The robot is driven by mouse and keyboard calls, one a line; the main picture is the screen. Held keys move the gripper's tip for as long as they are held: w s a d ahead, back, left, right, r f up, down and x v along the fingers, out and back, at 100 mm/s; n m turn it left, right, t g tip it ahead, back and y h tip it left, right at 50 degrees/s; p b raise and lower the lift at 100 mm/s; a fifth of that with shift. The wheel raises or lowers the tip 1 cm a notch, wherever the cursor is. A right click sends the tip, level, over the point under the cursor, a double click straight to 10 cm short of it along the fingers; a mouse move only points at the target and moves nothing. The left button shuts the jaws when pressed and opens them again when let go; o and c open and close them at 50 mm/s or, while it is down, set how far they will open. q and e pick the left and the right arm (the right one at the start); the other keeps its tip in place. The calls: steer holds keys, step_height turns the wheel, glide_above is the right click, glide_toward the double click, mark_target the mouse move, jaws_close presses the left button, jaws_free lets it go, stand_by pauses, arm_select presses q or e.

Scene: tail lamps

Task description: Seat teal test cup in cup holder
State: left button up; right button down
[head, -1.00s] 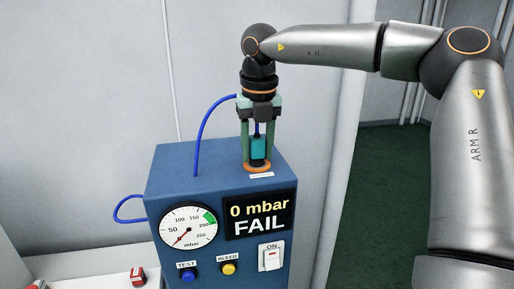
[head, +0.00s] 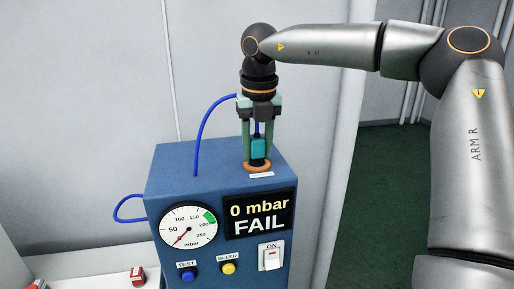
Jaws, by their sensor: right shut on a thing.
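The teal test cup (head: 259,147) is upright between the fingers of my right gripper (head: 258,152), which points straight down and is shut on it. The cup is at the orange ring of the cup holder (head: 257,167) on top of the blue test box (head: 180,170). The cup's dark lower end is at the ring; whether it is fully down in it I cannot tell. A blue hose shows above the cup between the fingers. My left gripper is not in view.
The box front has a gauge (head: 188,227), a display (head: 259,215) reading "0 mbar FAIL", a blue TEST button (head: 187,275), a yellow BLEED button (head: 229,268) and an ON switch (head: 271,256). A blue hose (head: 203,130) loops behind the gripper. A red part (head: 137,275) lies at lower left.

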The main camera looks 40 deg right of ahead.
mark_target(257, 137)
steer(key=shift+r, duration=0.3)
steer(key=shift+r, duration=0.5)
steer(key=shift+r, duration=0.2)
steer(key=shift+r, duration=0.35)
steer(key=shift+r, duration=0.25)
steer(key=shift+r, duration=0.6)
stand_by(0.6)
